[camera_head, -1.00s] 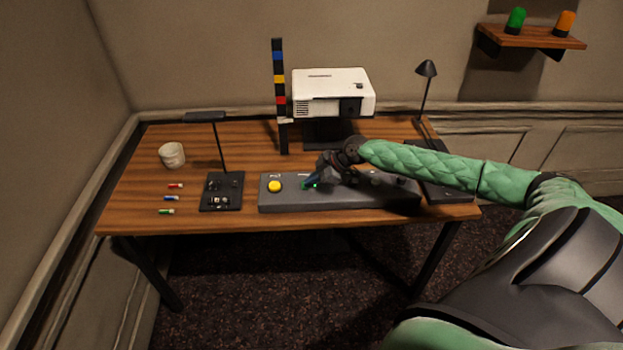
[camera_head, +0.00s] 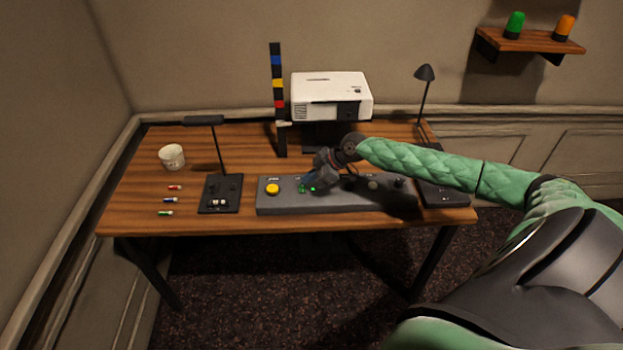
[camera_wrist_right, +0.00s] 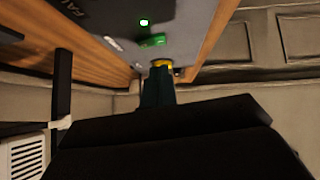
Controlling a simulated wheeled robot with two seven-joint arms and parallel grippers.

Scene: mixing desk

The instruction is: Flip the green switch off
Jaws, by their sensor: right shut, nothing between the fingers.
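The green switch (camera_head: 302,190) is on the grey control panel (camera_head: 285,209), right of the yellow button (camera_head: 272,188). It shows in the right wrist view (camera_wrist_right: 152,41) beside a bright green light (camera_wrist_right: 144,22). That light also glows in the head view (camera_head: 313,189). My right gripper (camera_head: 306,184) is shut and empty, its tips close to the switch on its far side. In the right wrist view the dark fingers (camera_wrist_right: 157,88) partly hide the yellow button. I cannot tell whether the fingertips touch the switch. My left gripper is not in view.
Several dark knobs sit on the panel under and right of my right arm. A black lamp base (camera_head: 220,200) stands left of the panel. A white projector (camera_head: 331,92) and a coloured post (camera_head: 278,100) stand behind. A white cup (camera_head: 172,156) is at the left.

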